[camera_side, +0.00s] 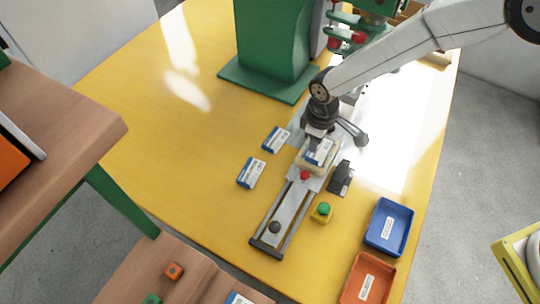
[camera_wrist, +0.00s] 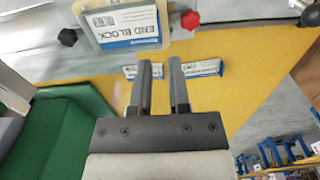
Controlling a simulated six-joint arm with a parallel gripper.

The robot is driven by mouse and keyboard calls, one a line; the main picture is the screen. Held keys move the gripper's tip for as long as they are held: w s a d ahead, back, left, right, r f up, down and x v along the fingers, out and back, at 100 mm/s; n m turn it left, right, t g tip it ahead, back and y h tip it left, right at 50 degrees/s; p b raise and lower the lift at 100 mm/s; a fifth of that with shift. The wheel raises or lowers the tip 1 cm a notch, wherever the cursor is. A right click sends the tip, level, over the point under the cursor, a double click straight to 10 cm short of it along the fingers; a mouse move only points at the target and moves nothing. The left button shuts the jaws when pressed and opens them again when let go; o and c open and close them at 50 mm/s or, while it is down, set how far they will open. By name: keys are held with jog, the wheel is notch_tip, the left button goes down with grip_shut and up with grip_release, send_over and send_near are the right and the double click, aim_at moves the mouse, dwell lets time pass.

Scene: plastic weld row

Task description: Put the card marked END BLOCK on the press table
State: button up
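The card marked END BLOCK (camera_wrist: 125,24) lies on a pale block at the top of the wrist view, its print upside down. In the side view a white and blue card (camera_side: 320,150) lies on a pale block (camera_side: 304,163) on the metal slide, just below my gripper (camera_side: 317,136). In the wrist view my gripper (camera_wrist: 160,66) has its two fingers apart with a gap and nothing held between them. The fingers are apart from the END BLOCK card. Which surface is the press table is not labelled.
Two more cards lie on the yellow table, one nearer (camera_side: 251,172) and one farther (camera_side: 276,138). A green button box (camera_side: 321,212), a black fixture (camera_side: 341,178), a blue tray (camera_side: 402,211) and an orange tray (camera_side: 357,262) are right of the slide. A green press column (camera_side: 270,45) stands behind.

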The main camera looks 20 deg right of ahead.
aim_at(312, 159)
jog(key=shift+f, duration=0.15)
jog(key=shift+f, duration=3.3)
grip_shut()
jog(key=shift+r, duration=0.15)
jog(key=shift+r, duration=2.1)
jog(key=shift+r, duration=0.15)
